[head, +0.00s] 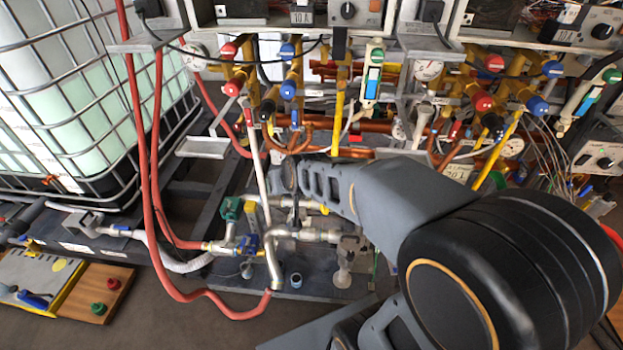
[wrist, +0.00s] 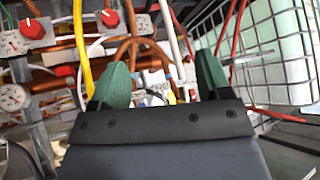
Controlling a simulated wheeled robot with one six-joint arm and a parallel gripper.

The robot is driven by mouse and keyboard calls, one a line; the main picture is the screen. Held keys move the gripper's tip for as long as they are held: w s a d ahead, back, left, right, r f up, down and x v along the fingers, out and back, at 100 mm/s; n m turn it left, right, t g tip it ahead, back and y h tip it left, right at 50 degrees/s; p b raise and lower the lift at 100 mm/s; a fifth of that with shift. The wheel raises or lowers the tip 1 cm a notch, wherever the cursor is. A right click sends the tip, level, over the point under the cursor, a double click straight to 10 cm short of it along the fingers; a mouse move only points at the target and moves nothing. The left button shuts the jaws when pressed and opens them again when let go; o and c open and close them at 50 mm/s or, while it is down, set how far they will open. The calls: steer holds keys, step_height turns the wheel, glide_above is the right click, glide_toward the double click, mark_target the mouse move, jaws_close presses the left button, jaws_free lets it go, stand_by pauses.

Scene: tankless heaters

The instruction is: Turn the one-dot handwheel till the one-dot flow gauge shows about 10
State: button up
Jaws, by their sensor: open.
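No dot marks are readable, so I cannot tell which handwheel or gauge is the one-dot one. In the head view, red handwheels (head: 232,88) and blue handwheels (head: 288,90) sit on the brass valves under the left heater. More red (head: 483,101) and blue (head: 537,105) ones are at the right. Round dials show at the left (head: 195,56) and right (head: 428,69); their readings are too small. My gripper (head: 286,178) is in front of the pipes, below the left valves. In the wrist view its green fingertips (wrist: 162,80) are apart, with nothing held between them.
Copper pipes (head: 290,142) and a pale upright pipe (head: 256,160) run close to my gripper. Red hoses (head: 142,190) hang at the left, beside a caged white tank (head: 70,90).

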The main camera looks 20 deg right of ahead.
steer(key=w+d+f+m+t+h+b, duration=0.4)
steer(key=w+f+b, duration=0.35)
steer(key=f, duration=0.45)
steer(key=w+d+f+m+t+h+b, duration=0.2)
steer(key=w+d+f+t+h+b, duration=0.3)
steer(key=w+f, duration=0.5)
steer(key=shift+g+h, duration=0.3)
steer(key=shift+g, duration=0.4)
steer(key=x, duration=0.3)
steer(key=d+f+b+x, duration=0.1)
steer(key=x, duration=0.3)
steer(key=b+x, duration=0.1)
steer(key=x, duration=0.3)
steer(key=shift+s+d+f, duration=0.2)
steer(key=shift+s+f, duration=0.05)
steer(key=shift+s, duration=0.05)
steer(key=c, duration=0.7)
steer(key=shift+o, duration=0.2)
steer(key=shift+f+b, duration=0.1)
steer(key=shift+b, duration=0.45)
